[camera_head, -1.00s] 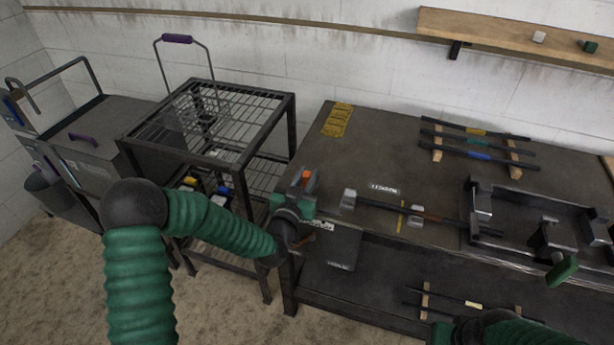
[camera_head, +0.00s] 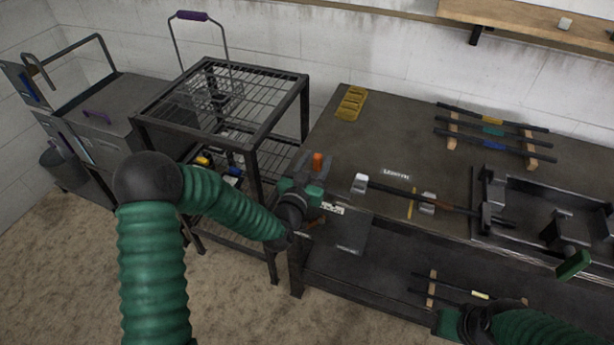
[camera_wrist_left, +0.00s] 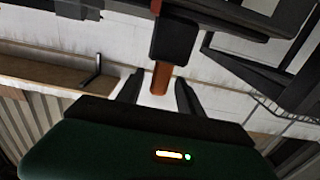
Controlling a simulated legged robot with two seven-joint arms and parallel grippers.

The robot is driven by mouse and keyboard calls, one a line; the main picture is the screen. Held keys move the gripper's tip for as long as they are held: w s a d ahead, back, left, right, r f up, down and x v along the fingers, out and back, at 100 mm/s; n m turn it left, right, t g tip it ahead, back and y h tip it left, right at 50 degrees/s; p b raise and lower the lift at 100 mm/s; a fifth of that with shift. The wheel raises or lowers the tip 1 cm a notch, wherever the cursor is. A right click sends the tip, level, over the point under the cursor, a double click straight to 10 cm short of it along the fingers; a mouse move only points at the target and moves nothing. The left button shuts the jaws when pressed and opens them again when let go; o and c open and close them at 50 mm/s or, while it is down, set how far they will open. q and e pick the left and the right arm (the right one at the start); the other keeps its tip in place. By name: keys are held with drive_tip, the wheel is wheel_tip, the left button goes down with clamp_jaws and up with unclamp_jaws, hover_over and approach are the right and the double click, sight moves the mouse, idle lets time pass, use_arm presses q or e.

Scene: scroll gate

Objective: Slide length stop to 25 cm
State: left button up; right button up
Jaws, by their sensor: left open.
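The length gauge is a dark rail (camera_head: 388,190) near the table's front edge, behind it a small white label (camera_head: 396,175). A pale block (camera_head: 360,184) sits at its left end and a grey block (camera_head: 427,203) sits further right, beside a yellow mark (camera_head: 410,206). I cannot tell which block is the stop. My left gripper (camera_head: 310,181) is open at the table's front left corner, left of the rail. In the left wrist view an orange peg (camera_wrist_left: 160,78) under a black block shows between its fingers. My right gripper (camera_head: 450,322) is low at the bottom edge, its fingers hidden.
A dark tray-like fixture (camera_head: 540,180) with a green handle (camera_head: 573,265) stands right on the table (camera_head: 350,150). A wire rack (camera_head: 220,100) stands left. The table's back left is mostly clear, with a yellow holder (camera_head: 351,103).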

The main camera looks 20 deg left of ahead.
use_arm(q)
drive_tip(key=s+p, duration=0.7)
drive_tip(key=s, duration=0.8)
drive_tip(key=shift+s+a+p, duration=0.3)
drive_tip(key=shift+s+a, duration=0.05)
drive_tip(key=shift+s, duration=0.05)
